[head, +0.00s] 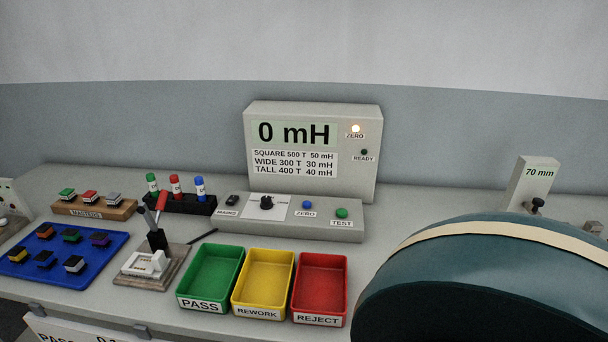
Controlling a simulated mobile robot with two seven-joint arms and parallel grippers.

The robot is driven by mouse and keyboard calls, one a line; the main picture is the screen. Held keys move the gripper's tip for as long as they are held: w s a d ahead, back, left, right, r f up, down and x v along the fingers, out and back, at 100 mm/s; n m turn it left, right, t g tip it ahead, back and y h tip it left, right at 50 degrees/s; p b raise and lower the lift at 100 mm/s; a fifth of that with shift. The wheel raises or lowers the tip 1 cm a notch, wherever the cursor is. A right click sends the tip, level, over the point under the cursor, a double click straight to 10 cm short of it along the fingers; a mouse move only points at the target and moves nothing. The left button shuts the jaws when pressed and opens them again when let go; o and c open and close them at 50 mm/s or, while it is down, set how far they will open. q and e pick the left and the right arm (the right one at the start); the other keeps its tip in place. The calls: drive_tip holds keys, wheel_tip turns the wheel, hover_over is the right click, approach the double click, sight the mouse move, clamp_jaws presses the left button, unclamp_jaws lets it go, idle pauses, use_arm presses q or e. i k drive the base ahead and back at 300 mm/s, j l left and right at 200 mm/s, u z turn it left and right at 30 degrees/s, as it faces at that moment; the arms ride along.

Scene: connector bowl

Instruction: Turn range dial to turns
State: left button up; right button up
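The range dial (266,202) is a small black knob on a white plate, on the low front ledge of the grey tester (354,220). The lettering around the dial is too small to read surely, so I cannot tell its setting. The tester's display (293,133) reads 0 mH. The lamp by ZERO (355,128) is lit and the lamp by READY (364,152) is dark. Neither gripper shows in the head view.
Green PASS (211,273), yellow REWORK (263,280) and red REJECT (319,285) trays stand before the tester. A MAINS switch (232,199), blue ZERO button (307,204) and green TEST button (342,213) flank the dial. A large dark teal rounded object (490,280) blocks the lower right.

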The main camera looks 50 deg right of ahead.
sight(266, 203)
drive_tip(key=z, duration=1.5)
drive_tip(key=k+j+z, duration=0.2)
drive_tip(key=z, duration=0.15)
